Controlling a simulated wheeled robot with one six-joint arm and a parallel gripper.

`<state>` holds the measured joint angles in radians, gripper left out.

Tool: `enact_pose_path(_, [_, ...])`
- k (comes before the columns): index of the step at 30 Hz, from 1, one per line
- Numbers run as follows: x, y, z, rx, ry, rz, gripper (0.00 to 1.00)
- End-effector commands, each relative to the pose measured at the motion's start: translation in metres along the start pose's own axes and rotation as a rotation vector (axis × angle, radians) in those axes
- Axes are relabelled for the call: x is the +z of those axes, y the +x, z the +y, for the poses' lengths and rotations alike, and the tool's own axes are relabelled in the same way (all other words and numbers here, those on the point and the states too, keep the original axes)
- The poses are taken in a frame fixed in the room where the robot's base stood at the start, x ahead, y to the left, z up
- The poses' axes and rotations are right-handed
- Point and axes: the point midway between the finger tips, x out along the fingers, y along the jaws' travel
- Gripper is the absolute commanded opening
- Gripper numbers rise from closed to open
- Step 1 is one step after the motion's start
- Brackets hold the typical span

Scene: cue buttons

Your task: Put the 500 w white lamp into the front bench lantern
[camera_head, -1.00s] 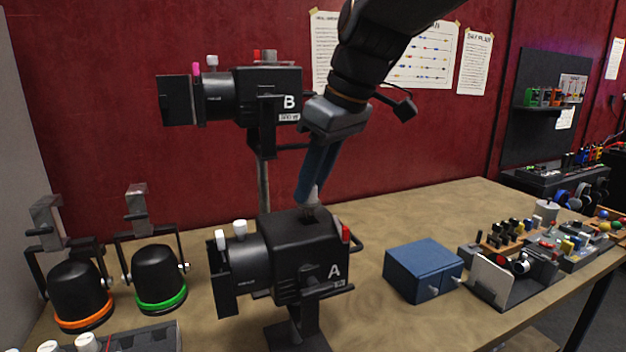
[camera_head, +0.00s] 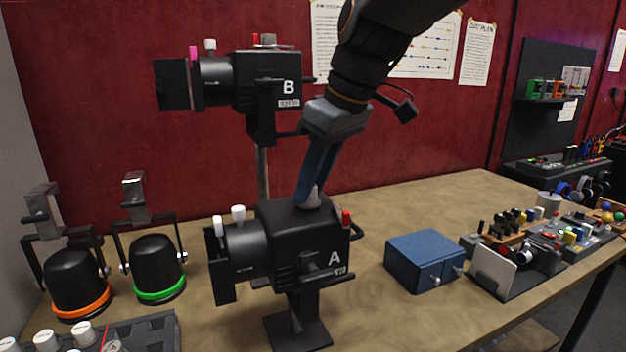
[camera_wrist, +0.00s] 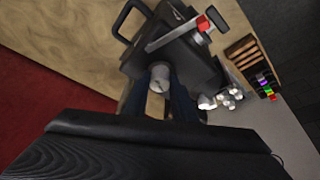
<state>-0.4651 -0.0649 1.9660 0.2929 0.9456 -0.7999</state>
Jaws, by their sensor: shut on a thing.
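The front lantern (camera_head: 270,231), marked A, stands upright on a black foot on the bench. My gripper (camera_head: 311,189) comes down from above with its blue fingers shut on a pale grey-white lamp base (camera_head: 310,200) at the top of lantern A. The lamp's lower part is hidden, apparently inside the lantern's top opening. In the wrist view the round lamp base (camera_wrist: 160,77) sits between the fingers against the black housing. I cannot read its wattage. Lantern A has a red knob (camera_head: 346,219) at its rear and white knobs in front.
Lantern B (camera_head: 267,92) stands higher behind on a pole, close to my wrist. Two black hanging lamps, one orange-ringed (camera_head: 80,305) and one green-ringed (camera_head: 160,290), are at left. A blue box (camera_head: 425,258) and a cluttered control rack (camera_head: 520,262) are at right. Bench between is clear.

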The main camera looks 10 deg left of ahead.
Motion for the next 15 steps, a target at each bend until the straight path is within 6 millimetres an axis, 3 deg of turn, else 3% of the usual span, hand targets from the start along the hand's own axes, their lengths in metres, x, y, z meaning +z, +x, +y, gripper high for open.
enact_pose_path(13, [0.0016,0.0042,0.0000,0.000,0.000,0.001,0.01])
enact_pose_path(14, [0.0016,0.0042,0.0000,0.000,0.000,0.000,0.29])
enact_pose_path(15, [0.0016,0.0042,0.0000,0.000,0.000,0.000,0.36])
